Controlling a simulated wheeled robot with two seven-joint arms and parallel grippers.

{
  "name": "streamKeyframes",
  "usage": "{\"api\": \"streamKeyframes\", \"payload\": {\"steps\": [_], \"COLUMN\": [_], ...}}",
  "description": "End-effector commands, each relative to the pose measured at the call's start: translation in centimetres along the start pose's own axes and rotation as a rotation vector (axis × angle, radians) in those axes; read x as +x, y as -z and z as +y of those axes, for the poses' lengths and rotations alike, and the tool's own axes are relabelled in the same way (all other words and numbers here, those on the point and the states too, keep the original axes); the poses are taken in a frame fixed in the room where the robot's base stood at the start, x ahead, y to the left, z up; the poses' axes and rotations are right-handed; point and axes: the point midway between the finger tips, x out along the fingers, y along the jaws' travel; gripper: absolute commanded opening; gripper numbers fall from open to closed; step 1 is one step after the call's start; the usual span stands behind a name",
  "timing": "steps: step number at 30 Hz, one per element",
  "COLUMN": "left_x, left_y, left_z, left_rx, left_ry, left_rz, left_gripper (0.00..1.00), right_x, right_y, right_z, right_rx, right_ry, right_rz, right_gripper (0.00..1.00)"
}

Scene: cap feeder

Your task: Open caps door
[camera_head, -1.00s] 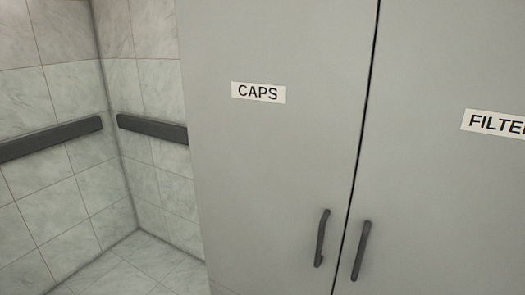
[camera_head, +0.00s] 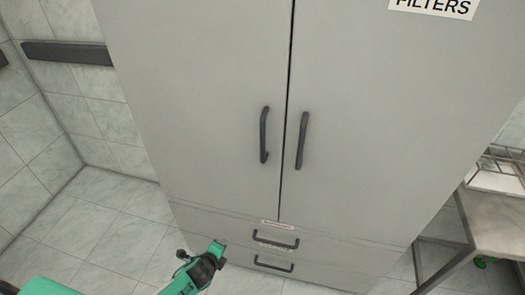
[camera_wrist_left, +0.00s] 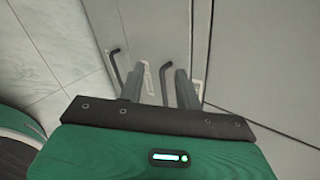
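The caps door (camera_head: 200,90) is the left of two tall grey cabinet doors and is closed. Its dark vertical handle (camera_head: 264,135) is beside the centre seam. The CAPS label is out of view. My left gripper (camera_wrist_left: 158,88) is open, with its two dark fingers apart and nothing held. It points at the cabinet front, where two dark handles show beyond the fingers, apparently the drawer handles seen sideways. In the head view a teal and black part of my left arm is low, below the door handle and apart from it. My right gripper is not in view.
The closed filters door (camera_head: 390,110) has its own handle (camera_head: 301,140) close to the seam. Drawers with dark handles (camera_head: 275,240) are below the doors. A metal table (camera_head: 490,222) stands at right. Tiled floor (camera_head: 110,215) is open at left.

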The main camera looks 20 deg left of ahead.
Motion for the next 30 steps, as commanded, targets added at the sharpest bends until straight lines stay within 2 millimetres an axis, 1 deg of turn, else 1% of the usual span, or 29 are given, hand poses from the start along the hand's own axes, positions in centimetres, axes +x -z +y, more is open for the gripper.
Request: {"api": "streamKeyframes", "payload": {"steps": [1, 2, 3, 5, 6, 8, 9, 11, 12, 13, 15, 18, 21, 23, 25, 28, 30], "left_x": [-1.2, -1.9, -3.1, -5.2, -6.8, -9.4, -11.3, -14.3, -16.4, -17.8, -21.0, -24.5, -26.6, -27.2, -27.3, -26.6, -25.8], "left_y": [-0.5, -0.6, -0.8, -0.9, -1.0, -1.0, -0.9, -0.8, -0.7, -0.6, -0.5, -0.3, -0.2, -0.2, -0.2, -0.2, -0.2], "left_z": [-4.1, -6.2, -9.0, -13.0, -15.6, -19.1, -21.3, -24.3, -26.0, -27.2, -29.4, -31.5, -32.5, -32.9, -33.3, -34.0, -34.8], "left_rx": [0.118, 0.19, 0.285, 0.424, 0.516, 0.65, 0.736, 0.858, 0.934, 0.984, 1.09, 1.198, 1.258, 1.277, 1.285, 1.285, 1.284], "left_ry": [0.069, 0.105, 0.151, 0.221, 0.267, 0.332, 0.374, 0.434, 0.47, 0.494, 0.543, 0.589, 0.613, 0.62, 0.623, 0.621, 0.622], "left_rz": [-0.011, -0.02, -0.036, -0.066, -0.091, -0.133, -0.166, -0.221, -0.258, -0.286, -0.35, -0.424, -0.471, -0.486, -0.493, -0.493, -0.493], "left_gripper": [0.34, 0.34, 0.34, 0.34, 0.34, 0.34, 0.34, 0.34, 0.34, 0.34, 0.34, 0.34, 0.34, 0.34, 0.34, 0.34, 0.34], "right_x": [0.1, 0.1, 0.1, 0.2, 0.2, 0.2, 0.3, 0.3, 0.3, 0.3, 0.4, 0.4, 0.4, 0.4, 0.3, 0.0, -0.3], "right_y": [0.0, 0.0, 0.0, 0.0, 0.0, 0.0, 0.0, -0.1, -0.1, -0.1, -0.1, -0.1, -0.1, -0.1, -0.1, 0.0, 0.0], "right_z": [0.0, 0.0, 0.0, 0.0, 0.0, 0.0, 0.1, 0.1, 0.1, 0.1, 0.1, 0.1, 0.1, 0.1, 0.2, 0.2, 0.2], "right_rx": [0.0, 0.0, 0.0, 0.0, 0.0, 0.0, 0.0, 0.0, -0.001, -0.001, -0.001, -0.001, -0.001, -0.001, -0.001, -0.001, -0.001], "right_ry": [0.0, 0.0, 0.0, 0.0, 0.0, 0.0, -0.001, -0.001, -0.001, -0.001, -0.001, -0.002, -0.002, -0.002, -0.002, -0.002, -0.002], "right_rz": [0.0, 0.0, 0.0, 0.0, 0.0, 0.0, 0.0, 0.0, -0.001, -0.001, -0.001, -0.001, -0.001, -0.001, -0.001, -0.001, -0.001], "right_gripper": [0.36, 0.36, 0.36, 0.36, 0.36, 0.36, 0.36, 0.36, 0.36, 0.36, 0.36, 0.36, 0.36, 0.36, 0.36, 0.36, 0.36]}}
